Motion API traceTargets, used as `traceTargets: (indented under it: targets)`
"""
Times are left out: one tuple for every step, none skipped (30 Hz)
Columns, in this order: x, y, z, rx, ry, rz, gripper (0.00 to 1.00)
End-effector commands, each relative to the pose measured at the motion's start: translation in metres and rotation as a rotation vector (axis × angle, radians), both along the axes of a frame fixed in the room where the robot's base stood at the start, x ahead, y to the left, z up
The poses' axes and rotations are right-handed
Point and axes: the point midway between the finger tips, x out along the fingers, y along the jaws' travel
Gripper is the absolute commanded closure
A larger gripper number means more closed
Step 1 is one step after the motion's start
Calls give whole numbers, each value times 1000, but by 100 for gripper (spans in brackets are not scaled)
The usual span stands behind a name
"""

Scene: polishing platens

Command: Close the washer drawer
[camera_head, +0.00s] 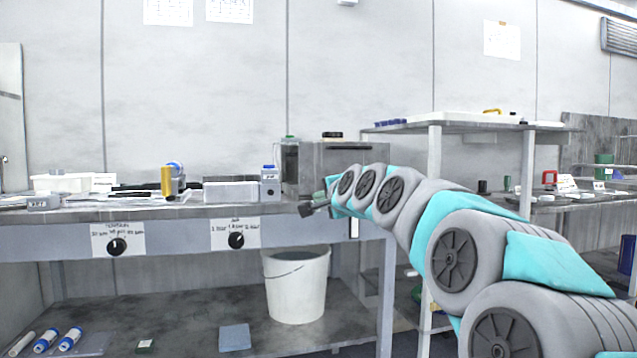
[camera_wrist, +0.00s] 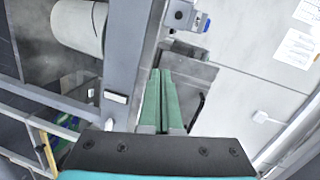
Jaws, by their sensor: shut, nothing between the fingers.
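A grey metal box (camera_head: 345,153), which looks like the washer, stands at the right end of the bench. Its left side looks dark, and my arm covers much of its lower front. In the wrist view the box (camera_wrist: 196,74) lies beyond my fingertips, with a dark curved bar beside it. I cannot clearly make out the drawer or how far it is open. My gripper (camera_head: 308,208) is in front of the box near the bench edge. In the wrist view its two green fingers (camera_wrist: 161,72) are together and empty; I cannot tell whether they touch the box.
The bench (camera_head: 180,211) holds a white tray (camera_head: 62,182), a yellow cylinder (camera_head: 167,181) and a small blue-capped container (camera_head: 269,181) left of the box. A white bucket (camera_head: 296,287) sits on the lower shelf. A raised shelf (camera_head: 455,126) stands behind my arm at right.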

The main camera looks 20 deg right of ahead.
Motion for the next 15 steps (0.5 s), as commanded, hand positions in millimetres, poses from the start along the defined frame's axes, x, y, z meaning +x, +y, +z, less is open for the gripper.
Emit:
traceTargets:
  targets:
    - [9,-16,14,53,-55,-37,100]
    - [13,-23,22,79,-81,-53,100]
    - [16,-31,31,109,-108,-71,100]
    - [18,-37,36,128,-127,-82,100]
    - [19,-41,41,142,-142,-92,100]
    - [21,-45,46,155,-156,-100,100]
    - [22,-47,48,162,-163,-104,100]
    - [23,-49,49,167,-167,-106,100]
    - [24,-49,50,169,-169,-107,100]
    - [26,-49,50,170,-169,-107,100]
    - [28,-49,50,169,-168,-107,100]
    - [31,-49,50,168,-167,-107,100]
    - [33,-49,49,168,-166,-106,100]
    - [36,-48,49,167,-166,-106,100]
    - [40,-48,49,166,-165,-106,100]
